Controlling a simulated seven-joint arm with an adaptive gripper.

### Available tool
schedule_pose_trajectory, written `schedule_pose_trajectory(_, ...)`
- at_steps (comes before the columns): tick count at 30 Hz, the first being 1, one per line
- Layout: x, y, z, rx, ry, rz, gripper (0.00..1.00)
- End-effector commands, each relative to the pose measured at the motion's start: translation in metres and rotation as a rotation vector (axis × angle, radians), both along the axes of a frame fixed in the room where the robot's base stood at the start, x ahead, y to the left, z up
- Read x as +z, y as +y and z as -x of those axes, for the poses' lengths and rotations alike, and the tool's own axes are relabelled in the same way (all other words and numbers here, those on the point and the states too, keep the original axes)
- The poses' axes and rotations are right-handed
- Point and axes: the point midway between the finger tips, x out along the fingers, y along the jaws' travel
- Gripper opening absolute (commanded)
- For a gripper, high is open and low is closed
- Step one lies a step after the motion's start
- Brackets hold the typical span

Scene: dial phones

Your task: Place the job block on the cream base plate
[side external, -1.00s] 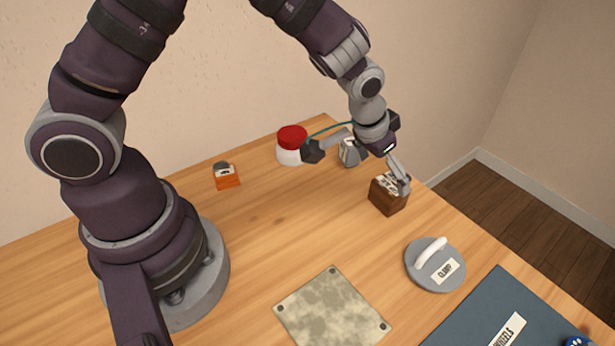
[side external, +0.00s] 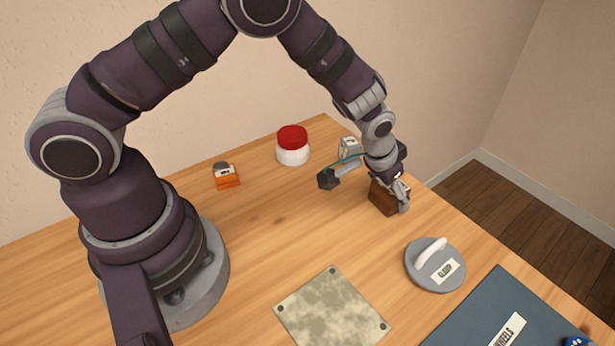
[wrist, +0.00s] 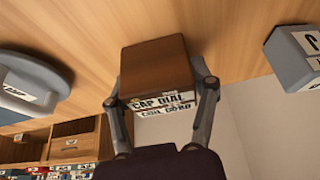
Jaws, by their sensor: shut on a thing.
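A brown wooden block (side external: 381,199) with a white lettered label stands near the table's far right edge. In the wrist view the block (wrist: 155,68) lies between my two fingers, and its label reads "CAP DIAL" above a second line. I take it to be the job block. My gripper (side external: 397,192) is shut on it from above, one finger on each side in the wrist view (wrist: 161,95). The block seems to be at table level; I cannot tell whether it touches. The cream base plate (side external: 333,312), mottled with dark corner spots, lies bare at the front.
A dark blue mat (side external: 480,315) is at front right.

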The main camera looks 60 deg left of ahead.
Motion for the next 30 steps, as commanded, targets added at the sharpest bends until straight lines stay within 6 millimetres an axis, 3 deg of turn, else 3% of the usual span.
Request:
schedule_pose_trajectory(1, 0.0, 0.0, 0.0, 0.0, 0.0, 0.0, 0.38)
schedule_pose_trajectory(5, 0.0, 0.0, 0.0, 0.0, 0.0, 0.0, 0.21)
schedule_pose_trajectory(14, 0.006, 0.0, 0.0, 0.0, -0.001, 0.0, 0.2)
schedule_pose_trajectory(24, 0.082, 0.0, -0.001, -0.001, -0.006, 0.002, 0.2)
schedule_pose_trajectory(30, 0.099, -0.011, 0.012, -0.105, 0.0, 0.001, 0.2)
